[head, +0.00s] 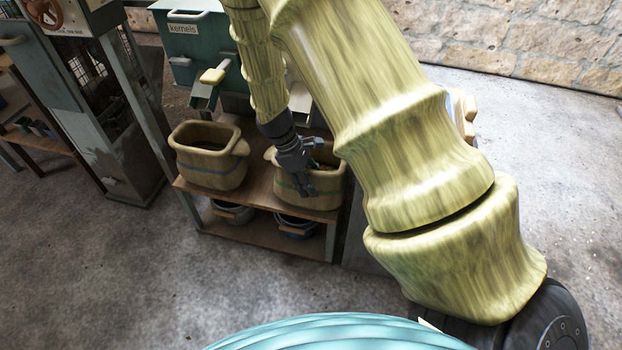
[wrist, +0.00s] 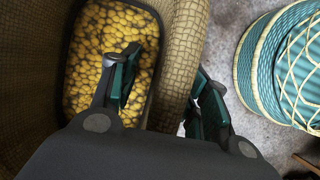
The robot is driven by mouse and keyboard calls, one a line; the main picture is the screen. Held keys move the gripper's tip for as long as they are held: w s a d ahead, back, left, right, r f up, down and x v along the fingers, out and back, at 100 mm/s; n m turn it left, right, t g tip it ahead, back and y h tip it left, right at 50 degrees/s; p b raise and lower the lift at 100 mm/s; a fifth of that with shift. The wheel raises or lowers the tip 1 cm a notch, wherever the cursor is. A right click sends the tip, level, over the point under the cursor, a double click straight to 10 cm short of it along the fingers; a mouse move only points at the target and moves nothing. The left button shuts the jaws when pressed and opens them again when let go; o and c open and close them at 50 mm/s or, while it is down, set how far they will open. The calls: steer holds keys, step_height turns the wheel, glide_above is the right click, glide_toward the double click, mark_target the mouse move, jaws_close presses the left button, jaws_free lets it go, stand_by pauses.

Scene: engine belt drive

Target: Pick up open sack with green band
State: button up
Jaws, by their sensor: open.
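Two open tan sacks stand side by side on a wooden shelf in the head view. The right sack (head: 325,190) has a thin blue-green band, partly hidden by my gripper. The left sack (head: 210,165) has a thin bluish band; its exact colour is hard to tell. My gripper (head: 297,181) is open at the near left part of the right sack. In the wrist view my gripper (wrist: 165,75) has one finger over yellow kernels inside a sack (wrist: 181,50) and the other outside its thick woven rim. The rim lies between the fingers. The band is not visible there.
The wooden shelf (head: 262,243) holds buckets on its lower level. A green hopper (head: 190,45) labelled "kernels" stands behind the sacks. A metal cage-like machine (head: 110,110) is at the left. The grey floor (head: 120,270) in front is clear.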

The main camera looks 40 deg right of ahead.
steer(key=shift+s+d, duration=0.1)
stand_by(0.5)
jaws_close()
